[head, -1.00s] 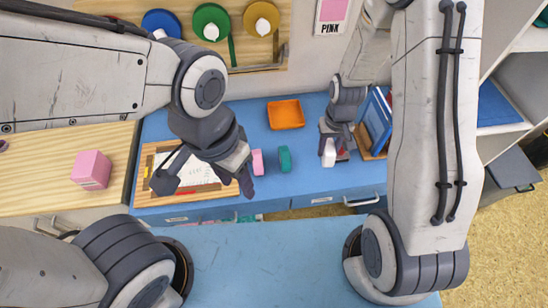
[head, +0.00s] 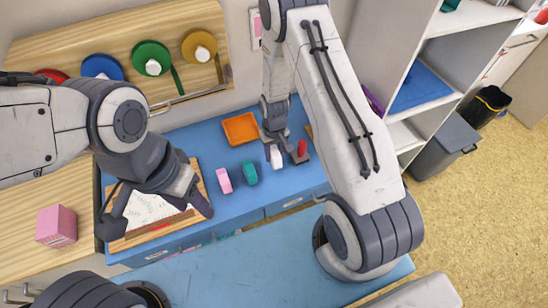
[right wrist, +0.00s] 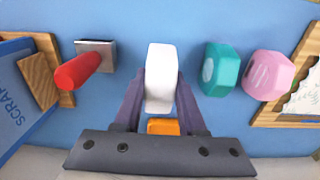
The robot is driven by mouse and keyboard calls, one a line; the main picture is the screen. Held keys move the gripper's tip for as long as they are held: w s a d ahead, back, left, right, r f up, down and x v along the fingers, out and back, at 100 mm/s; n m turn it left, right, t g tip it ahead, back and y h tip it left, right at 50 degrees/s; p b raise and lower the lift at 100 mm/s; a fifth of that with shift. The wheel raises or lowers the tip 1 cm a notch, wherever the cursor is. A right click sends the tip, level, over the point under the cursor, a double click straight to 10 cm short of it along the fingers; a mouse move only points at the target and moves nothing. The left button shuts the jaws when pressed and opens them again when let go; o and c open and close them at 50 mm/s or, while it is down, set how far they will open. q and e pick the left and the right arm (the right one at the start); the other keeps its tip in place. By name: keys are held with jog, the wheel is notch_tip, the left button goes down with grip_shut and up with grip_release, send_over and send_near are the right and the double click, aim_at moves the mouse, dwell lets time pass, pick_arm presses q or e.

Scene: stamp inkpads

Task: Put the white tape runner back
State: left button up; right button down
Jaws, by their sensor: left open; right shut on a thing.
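The white tape runner (head: 277,160) is between the fingers of my right gripper (head: 276,146), which is shut on it. In the right wrist view the white runner (right wrist: 161,75) stands between both fingers (right wrist: 160,95). It is at or just above the blue desk; I cannot tell whether it touches. A teal runner (head: 249,173) and a pink runner (head: 224,181) stand in a row to its left, apart from it. My left gripper (head: 160,212) is open and empty over a wooden tray with white paper.
A red-handled tool with a metal base (right wrist: 82,70) is close beside the white runner. An orange tray (head: 241,129) lies behind it. A blue book (right wrist: 14,90) is near the red handle. A pink cube (head: 56,226) sits on the wooden desk. Blue desk shows between these.

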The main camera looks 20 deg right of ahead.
notch_tip(320, 180, down, 4)
jog(key=shift+r+p, duration=0.15)
jog(key=shift+p, duration=0.6)
jog(key=shift+f, duration=0.2)
jog(key=shift+f, duration=0.2)
jog(key=shift+c, duration=2.4)
grip_release()
jog(key=shift+r, duration=0.1)
